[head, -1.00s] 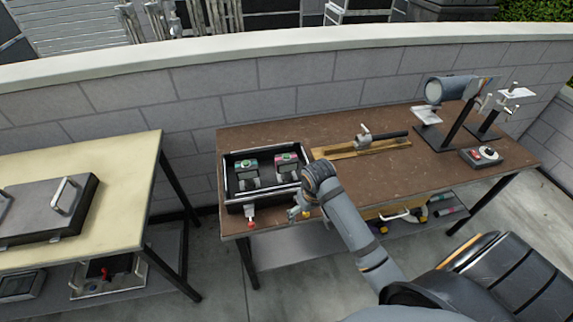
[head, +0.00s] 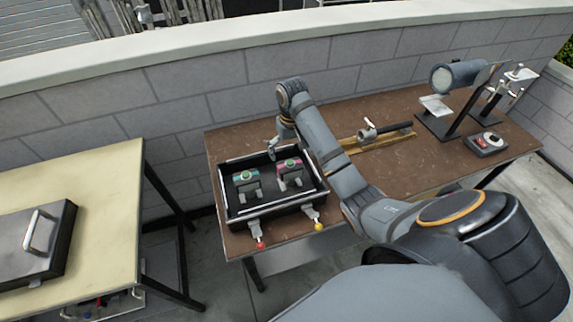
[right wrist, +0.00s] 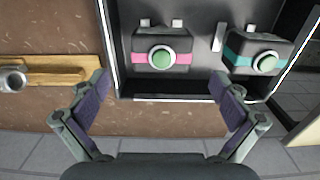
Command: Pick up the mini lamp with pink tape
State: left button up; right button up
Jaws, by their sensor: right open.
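The mini lamp with pink tape (head: 290,180) stands in the right part of an open black case (head: 272,209) on the brown table. In the right wrist view the same lamp (right wrist: 176,38) shows its pink band around a pale green round button. A similar lamp with teal tape (head: 247,190) stands to its left in the head view. My right gripper (head: 276,148) is over the back edge of the case, open and empty. In the right wrist view its open fingers (right wrist: 159,84) point at the pink lamp, apart from it. My left gripper is out of view.
Two latches with a red knob (head: 261,245) and a yellow knob (head: 319,227) stick out at the case's front. A wooden strip with a grey clamp tool (head: 372,132) lies to the right. A lamp stand (head: 455,76) is farther right. A cream table (head: 70,185) stands left.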

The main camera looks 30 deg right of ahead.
aim_at(290, 161)
jog(key=f+b, duration=0.1)
jog(key=f, duration=0.1)
jog(key=f+b, duration=0.1)
jog(key=shift+s+b, duration=0.25)
jog(key=shift+b, duration=0.05)
jog(key=shift+w+f+b, duration=0.2)
jog(key=shift+f+b, duration=0.6)
jog(key=shift+f, duration=0.05)
jog(key=shift+w+f, duration=0.2)
jog(key=shift+f, duration=0.2)
jog(key=shift+s+f+b, duration=0.1)
jog(key=shift+f+b, duration=0.2)
jog(key=shift+b, duration=0.35)
notch_tip(290, 161, down, 3)
jog(key=shift+s+a+r+b, duration=0.1)
jog(key=shift+a+b, duration=0.05)
jog(key=shift+b, duration=0.85)
jog(key=shift+f+p, duration=0.4)
jog(key=shift+p, duration=0.1)
jog(key=shift+f, duration=0.35)
jog(key=c, duration=1.4)
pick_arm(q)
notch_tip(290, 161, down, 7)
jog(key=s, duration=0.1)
pick_arm(e)
jog(key=shift+r, duration=0.1)
jog(key=shift+c, duration=0.6)
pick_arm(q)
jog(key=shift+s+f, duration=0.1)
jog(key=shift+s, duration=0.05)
